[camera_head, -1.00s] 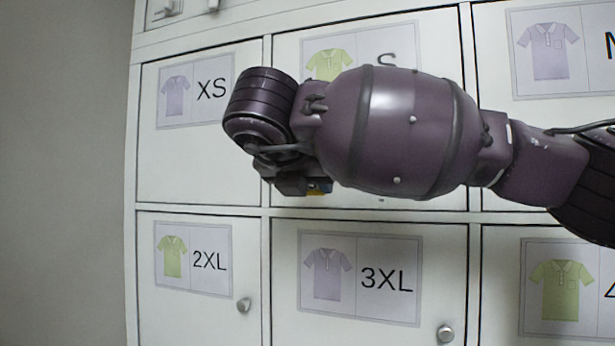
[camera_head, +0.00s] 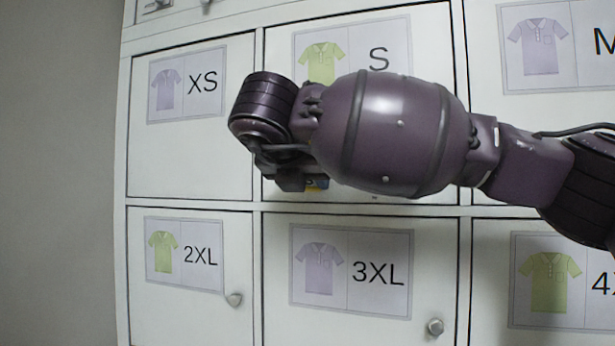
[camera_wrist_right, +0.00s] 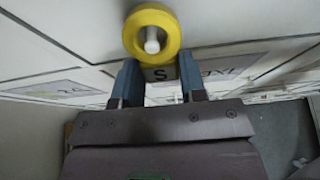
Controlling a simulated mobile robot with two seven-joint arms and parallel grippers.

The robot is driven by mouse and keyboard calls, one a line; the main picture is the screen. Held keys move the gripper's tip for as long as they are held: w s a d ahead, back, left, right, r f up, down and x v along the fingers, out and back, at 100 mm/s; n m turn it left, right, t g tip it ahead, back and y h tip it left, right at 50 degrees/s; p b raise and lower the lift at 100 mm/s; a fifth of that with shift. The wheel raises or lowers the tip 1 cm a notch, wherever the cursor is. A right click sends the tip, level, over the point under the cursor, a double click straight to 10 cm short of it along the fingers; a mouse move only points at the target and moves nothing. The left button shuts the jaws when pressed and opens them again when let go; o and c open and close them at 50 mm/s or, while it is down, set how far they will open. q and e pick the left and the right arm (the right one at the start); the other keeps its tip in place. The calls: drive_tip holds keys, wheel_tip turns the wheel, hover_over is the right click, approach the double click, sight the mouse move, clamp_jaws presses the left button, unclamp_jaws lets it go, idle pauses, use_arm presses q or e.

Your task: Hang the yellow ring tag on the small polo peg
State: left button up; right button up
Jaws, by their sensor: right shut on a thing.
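The yellow ring tag (camera_wrist_right: 133,33) shows at the top of the right wrist view, with a dark block marked S below its ring. My right gripper (camera_wrist_right: 161,88) is shut on that block, one finger on each side. A pale rounded peg (camera_wrist_right: 152,42) shows within the ring's opening, and its tip overlaps the ring's lower inner edge. How deep the peg sits in the ring I cannot tell. In the head view my right gripper (camera_head: 303,183) is in front of the S door, with a bit of yellow at its tip. My arm hides the peg there.
The white locker doors carry polo labels: XS (camera_head: 187,84), S (camera_head: 378,50), 2XL (camera_head: 184,257) and 3XL (camera_head: 351,272). Round knobs stick out on the 2XL door (camera_head: 234,300) and the 3XL door (camera_head: 435,327). A bare grey wall (camera_head: 55,180) is at the left.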

drive_tip(key=shift+f, duration=0.15)
drive_tip(key=o, duration=1)
drive_tip(key=shift+w, duration=0.1)
